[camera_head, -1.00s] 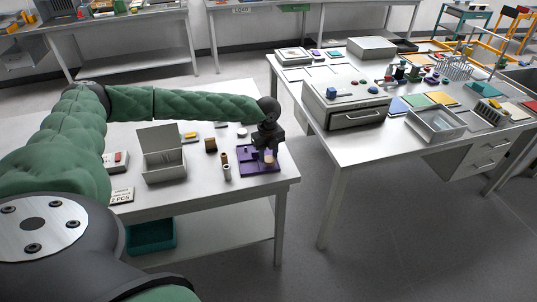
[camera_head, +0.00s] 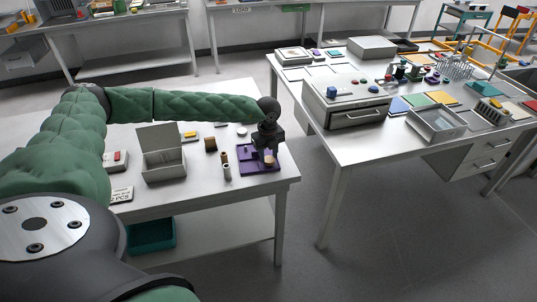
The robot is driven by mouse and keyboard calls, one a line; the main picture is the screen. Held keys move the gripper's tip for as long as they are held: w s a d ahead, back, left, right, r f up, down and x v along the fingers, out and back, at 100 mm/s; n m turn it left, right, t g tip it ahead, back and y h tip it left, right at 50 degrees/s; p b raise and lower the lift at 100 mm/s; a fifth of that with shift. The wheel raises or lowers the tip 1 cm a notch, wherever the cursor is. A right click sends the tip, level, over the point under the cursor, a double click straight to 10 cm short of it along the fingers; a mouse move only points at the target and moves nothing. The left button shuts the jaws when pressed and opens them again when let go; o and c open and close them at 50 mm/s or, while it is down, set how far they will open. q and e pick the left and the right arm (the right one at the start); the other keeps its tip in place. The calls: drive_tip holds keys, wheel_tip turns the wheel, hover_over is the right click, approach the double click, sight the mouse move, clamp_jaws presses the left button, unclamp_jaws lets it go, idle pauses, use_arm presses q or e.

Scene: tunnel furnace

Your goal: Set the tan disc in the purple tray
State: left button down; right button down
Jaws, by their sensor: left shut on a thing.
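The purple tray (camera_head: 246,167) lies flat near the right front corner of the left table. My left gripper (camera_head: 269,153) points down over the tray's right part. It is shut on the tan disc (camera_head: 269,160), which shows as a small tan patch between the fingers, low over the tray. I cannot tell whether the disc touches the tray floor. My right gripper is not in view.
An open grey box (camera_head: 163,168) stands further left. The table's right edge (camera_head: 293,170) is close to the tray.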

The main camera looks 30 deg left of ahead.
use_arm(q)
drive_tip(key=shift+f, duration=0.25)
idle(0.3)
drive_tip(key=shift+c, duration=2.4)
unclamp_jaws()
drive_tip(key=shift+r, duration=0.1)
drive_tip(key=shift+r+p, duration=0.8)
drive_tip(key=shift+r, duration=2.7)
